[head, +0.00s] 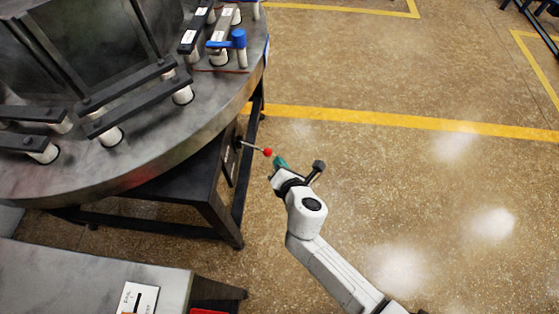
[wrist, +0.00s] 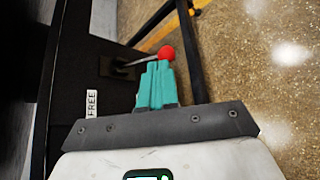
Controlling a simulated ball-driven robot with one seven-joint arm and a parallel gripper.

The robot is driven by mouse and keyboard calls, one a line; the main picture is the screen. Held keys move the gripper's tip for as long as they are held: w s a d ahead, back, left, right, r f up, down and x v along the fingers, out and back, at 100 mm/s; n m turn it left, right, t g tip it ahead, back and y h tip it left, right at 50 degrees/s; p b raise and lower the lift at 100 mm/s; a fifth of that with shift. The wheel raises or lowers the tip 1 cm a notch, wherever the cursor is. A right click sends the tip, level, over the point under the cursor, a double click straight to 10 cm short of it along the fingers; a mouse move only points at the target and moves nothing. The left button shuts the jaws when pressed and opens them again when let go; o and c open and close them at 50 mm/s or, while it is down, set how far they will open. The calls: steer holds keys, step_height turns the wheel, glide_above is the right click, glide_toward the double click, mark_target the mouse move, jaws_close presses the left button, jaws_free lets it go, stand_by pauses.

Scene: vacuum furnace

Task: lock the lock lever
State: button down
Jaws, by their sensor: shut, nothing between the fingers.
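The lock lever (head: 254,148) is a thin metal rod with a red ball knob (head: 268,152). It sticks out to the right from a dark panel under the round metal table. In the wrist view the red knob (wrist: 166,53) shows just beyond the fingertips, and the rod (wrist: 138,60) runs left to its mount on the panel. My gripper (head: 279,161) has teal fingers, which also show in the wrist view (wrist: 157,70). They are shut, with nothing between them. The fingertips are close to the knob; I cannot tell whether they touch it.
A white label reading FREE (wrist: 91,104) is on the dark panel. The round metal table (head: 215,110) stands at the left on a black frame, with a blue-handled part (head: 228,42) on top. A grey surface (head: 80,280) is at lower left. The floor at right is clear.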

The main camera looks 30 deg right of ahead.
steer(key=p+v, duration=0.1)
steer(key=v, duration=0.7)
steer(key=shift+s+f, duration=0.25)
steer(key=shift+s, duration=0.1)
steer(key=s+d+r+m+g+h+p, duration=0.3)
steer(key=s+d+r+m+g+p, duration=0.45)
steer(key=d+m, duration=0.65)
steer(key=s+a+r+m+g+y+p, duration=0.4)
steer(key=s+a+r+m+y, duration=0.1)
steer(key=s+m, duration=0.5)
step_height(320, 180, up, 2)
steer(key=shift+s+a+m, duration=0.2)
steer(key=shift+a+m, duration=0.3)
steer(key=shift+a, duration=0.05)
